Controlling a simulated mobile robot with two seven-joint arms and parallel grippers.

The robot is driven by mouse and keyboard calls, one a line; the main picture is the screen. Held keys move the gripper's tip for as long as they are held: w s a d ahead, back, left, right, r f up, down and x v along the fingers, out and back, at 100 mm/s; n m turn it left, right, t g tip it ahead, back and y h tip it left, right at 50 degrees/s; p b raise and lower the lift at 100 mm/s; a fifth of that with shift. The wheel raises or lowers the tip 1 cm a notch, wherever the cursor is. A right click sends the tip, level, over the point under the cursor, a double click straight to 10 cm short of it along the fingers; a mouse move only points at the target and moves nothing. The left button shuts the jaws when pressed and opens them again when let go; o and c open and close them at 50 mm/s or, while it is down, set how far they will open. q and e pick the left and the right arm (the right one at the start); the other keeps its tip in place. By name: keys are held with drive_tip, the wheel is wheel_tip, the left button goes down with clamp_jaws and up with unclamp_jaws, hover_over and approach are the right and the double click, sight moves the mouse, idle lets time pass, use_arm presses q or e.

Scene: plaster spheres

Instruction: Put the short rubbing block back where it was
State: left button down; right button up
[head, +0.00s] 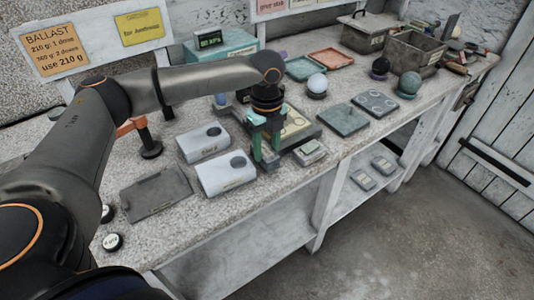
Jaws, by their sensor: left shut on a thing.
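My left gripper (266,154) points down over the front of the bench, just right of the white box with a round dark hole (226,174). Its green fingers are shut on a small greenish piece, which I take to be the short rubbing block; the fingers hide most of it. I cannot tell whether it touches the bench top. A small grey block with a pale top (310,150) sits just right of the fingers. Behind the gripper lies a dark tray with a yellowish panel and round marks (296,124). My right gripper is not in view.
A second white box (203,142) and a flat dark plate (155,194) lie to the left. Two dark slabs (344,119) lie to the right, with spheres (409,84) and a grey bin (413,54) beyond. Two small blocks (363,180) rest on the lower shelf.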

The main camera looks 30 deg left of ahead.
use_arm(q)
wheel_tip(320, 180, down, 2)
drive_tip(key=shift+f, duration=0.1)
drive_tip(key=shift+d, duration=0.1)
drive_tip(key=c, duration=0.6)
unclamp_jaws()
